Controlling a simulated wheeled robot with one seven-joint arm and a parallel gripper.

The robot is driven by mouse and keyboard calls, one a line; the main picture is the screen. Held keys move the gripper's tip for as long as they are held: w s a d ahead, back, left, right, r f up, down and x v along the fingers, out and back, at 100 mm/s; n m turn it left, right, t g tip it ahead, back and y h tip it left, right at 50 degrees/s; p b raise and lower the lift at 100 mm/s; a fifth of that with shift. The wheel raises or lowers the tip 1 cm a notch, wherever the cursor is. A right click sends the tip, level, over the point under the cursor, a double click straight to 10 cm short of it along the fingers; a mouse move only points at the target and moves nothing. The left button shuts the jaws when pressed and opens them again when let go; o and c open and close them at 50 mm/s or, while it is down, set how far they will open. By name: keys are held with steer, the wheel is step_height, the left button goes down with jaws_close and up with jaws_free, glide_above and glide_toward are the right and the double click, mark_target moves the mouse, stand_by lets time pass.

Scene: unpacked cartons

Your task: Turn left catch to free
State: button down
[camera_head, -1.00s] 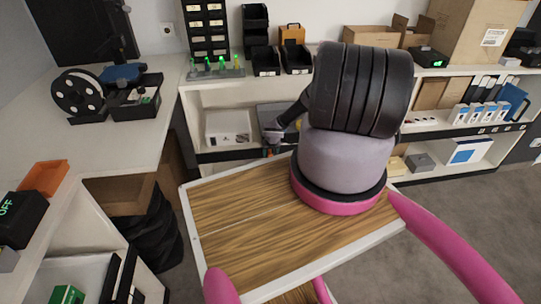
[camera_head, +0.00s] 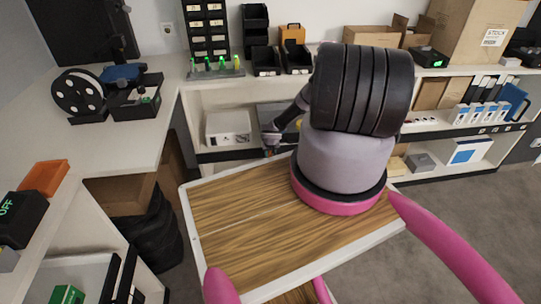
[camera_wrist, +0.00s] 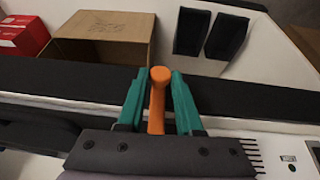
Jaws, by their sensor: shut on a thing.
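An orange catch (camera_wrist: 157,98) with a rounded head stands between the teal fingers of my gripper (camera_wrist: 158,80) in the wrist view. The fingers are shut on it, one on each side, and hide part of its sides. The catch lies roughly in line with the fingers. In the head view my gripper (camera_head: 269,140) is small, at the grey device (camera_head: 272,112) on the shelf behind my arm. The catch cannot be made out there. A second catch cannot be made out in either view.
A white box (camera_head: 228,127) stands left of my gripper on the shelf. The wrist view shows an open carton (camera_wrist: 103,27), red boxes (camera_wrist: 22,36) and two black bins (camera_wrist: 208,34) beyond a dark bar (camera_wrist: 60,76). A white panel with a green dot (camera_wrist: 285,155) is at lower right.

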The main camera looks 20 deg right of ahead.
steer(key=shift+w+a+f+n+g+h, duration=0.1)
steer(key=shift+a+n+g+h, duration=0.2)
steer(key=shift+h, duration=0.95)
steer(key=shift+w+a+f+n+g+h, duration=0.15)
steer(key=shift+n+g+h, duration=0.15)
steer(key=shift+h, duration=1)
steer(key=shift+s+a+f+n+g+h, duration=0.1)
steer(key=shift+a+n+g+h, duration=0.15)
steer(key=shift+h, duration=1)
steer(key=c, duration=0.6)
jaws_free()
steer(key=shift+r, duration=0.1)
steer(key=v, duration=1)
steer(key=shift+a, duration=0.3)
